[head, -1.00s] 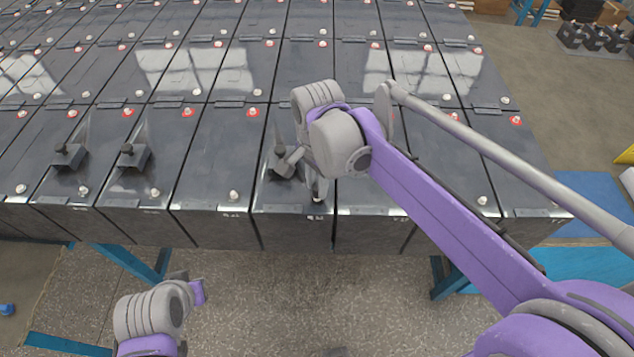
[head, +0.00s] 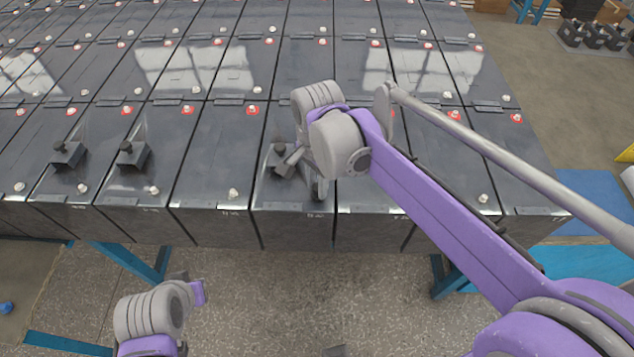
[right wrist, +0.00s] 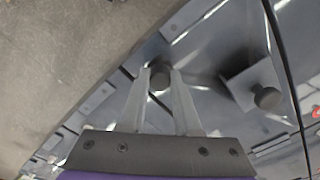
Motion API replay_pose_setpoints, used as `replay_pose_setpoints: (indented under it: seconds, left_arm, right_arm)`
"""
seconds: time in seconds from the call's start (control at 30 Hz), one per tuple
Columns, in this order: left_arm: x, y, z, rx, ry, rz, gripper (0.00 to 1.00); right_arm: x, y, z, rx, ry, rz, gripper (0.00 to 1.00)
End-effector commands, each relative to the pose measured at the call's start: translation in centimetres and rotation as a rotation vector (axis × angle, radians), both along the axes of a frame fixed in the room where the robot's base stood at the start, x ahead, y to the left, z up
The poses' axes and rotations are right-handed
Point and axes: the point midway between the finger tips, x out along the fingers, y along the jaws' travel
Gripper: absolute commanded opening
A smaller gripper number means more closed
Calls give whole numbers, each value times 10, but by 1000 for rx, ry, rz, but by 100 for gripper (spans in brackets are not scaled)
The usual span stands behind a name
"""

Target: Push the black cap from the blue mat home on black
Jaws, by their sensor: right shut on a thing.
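My right gripper (head: 318,190) is at the front edge of a dark battery in the front row. In the right wrist view its two fingers close on a round dark cap (right wrist: 160,76). The cap sits between the fingertips at the battery's front end. The post under it is hidden, so I cannot tell how far down the cap is. In the head view my wrist and fingers mostly hide the cap. My left arm shows at the lower left, but its gripper is out of sight.
A black block with a knob (right wrist: 264,94) stands close beside the right gripper. Similar blocks (head: 68,154) stand on two batteries at the left. Bare front posts (head: 233,194) and red-ringed posts (head: 253,110) stick up nearby. A blue mat (head: 590,200) lies on the floor at right.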

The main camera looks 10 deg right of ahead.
Motion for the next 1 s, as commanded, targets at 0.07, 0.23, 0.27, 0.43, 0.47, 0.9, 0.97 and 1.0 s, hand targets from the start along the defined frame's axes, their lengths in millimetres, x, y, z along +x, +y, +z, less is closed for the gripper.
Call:
replay_pose_setpoints:
  seconds: [0.07, 0.23, 0.27, 0.43, 0.47, 0.9, 0.97, 1.0]
  left_arm:
    - [0, 0, -1, 0, 1, 0, 0]
    - [-1, 0, -3, 0, 2, 0, 0]
    - [-1, 0, -3, 0, 2, 0, 0]
    - [-2, 0, -5, 0, 3, 0, 0]
    - [-2, 0, -5, 0, 3, 0, 0]
    - [-2, 0, -6, 0, 4, 0, 0]
    - [-2, 0, -6, 0, 4, 0, 0]
    - [-2, 0, -6, 0, 4, 0, 0]
  right_arm:
    - [0, 0, -2, 0, 0, 0, 0]
    - [0, 0, -4, 0, 0, 0, 0]
    - [0, 0, -4, 0, 0, 0, 0]
    - [0, 0, -6, 0, 0, 0, 0]
    - [0, 0, -7, 0, 0, 0, 0]
    - [0, 0, -8, 0, 0, 0, 38]
    - [0, 0, -8, 0, 0, 0, 49]
    - [0, 0, -8, 0, 0, 0, 56]
